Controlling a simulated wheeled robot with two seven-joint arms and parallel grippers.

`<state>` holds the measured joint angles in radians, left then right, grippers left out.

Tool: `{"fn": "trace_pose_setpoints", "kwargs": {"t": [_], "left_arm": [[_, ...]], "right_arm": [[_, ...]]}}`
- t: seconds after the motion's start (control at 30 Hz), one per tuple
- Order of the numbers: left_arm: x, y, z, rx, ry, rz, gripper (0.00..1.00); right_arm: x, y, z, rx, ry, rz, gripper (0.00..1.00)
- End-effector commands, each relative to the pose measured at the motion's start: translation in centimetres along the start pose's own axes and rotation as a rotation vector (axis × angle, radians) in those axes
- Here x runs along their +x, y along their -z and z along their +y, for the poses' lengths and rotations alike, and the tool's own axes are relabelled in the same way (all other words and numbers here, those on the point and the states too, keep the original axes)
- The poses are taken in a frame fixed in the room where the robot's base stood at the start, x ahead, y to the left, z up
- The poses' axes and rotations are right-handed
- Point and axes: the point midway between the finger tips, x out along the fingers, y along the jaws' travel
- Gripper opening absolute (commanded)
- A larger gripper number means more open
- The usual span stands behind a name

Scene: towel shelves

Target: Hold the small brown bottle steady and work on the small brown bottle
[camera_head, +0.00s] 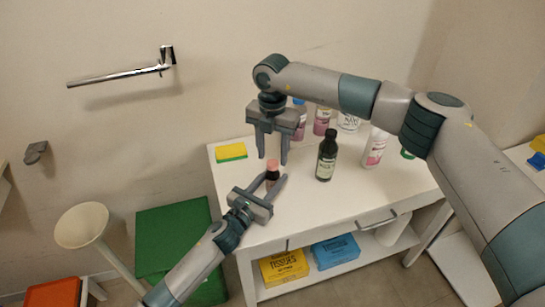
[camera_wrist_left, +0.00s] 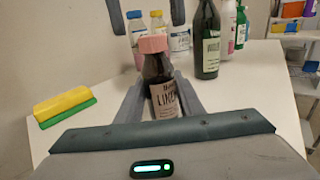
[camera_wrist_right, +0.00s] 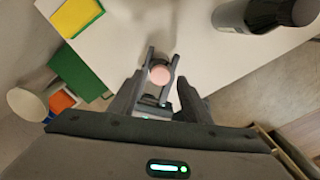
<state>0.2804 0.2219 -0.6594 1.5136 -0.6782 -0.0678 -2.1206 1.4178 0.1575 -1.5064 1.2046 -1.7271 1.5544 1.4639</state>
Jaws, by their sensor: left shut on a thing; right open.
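The small brown bottle (camera_head: 272,174) stands upright on the white table, with a pink cap and a pale label reading "LINEN" in the left wrist view (camera_wrist_left: 163,98). My left gripper (camera_head: 271,182) is shut on its body from the front, one finger on each side. My right gripper (camera_head: 272,160) is open above the bottle and points down, its fingertips apart over the cap. In the right wrist view the pink cap (camera_wrist_right: 160,75) shows from above, just beyond the space between the right fingers. The right gripper does not touch the cap.
A taller dark bottle (camera_head: 326,158) stands to the right. A yellow and green sponge (camera_head: 231,152) lies at the left. Several other bottles, including a white-pink one (camera_head: 375,149), stand behind. The white table (camera_head: 300,215) is clear in front.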

Motion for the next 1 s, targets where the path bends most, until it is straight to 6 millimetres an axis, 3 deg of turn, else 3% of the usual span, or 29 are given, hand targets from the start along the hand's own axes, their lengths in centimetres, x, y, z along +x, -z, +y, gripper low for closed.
{"fn": "trace_pose_setpoints", "kwargs": {"t": [0.23, 0.67, 1.0], "left_arm": [[0.0, 0.0, 0.0, 0.0, 0.0, 0.0, 0.0], [0.0, 0.0, 0.0, 0.0, -0.001, 0.0, 0.0], [0.0, 0.0, 0.0, 0.0, -0.001, 0.0, 0.0]], "right_arm": [[-2.2, 0.0, 0.0, 0.0, 0.0, 0.0, 0.44], [-2.3, 0.0, 0.0, -0.013, 0.0, 0.001, 0.43], [-2.8, 0.0, 0.1, -0.254, -0.002, 0.001, 0.43]]}}
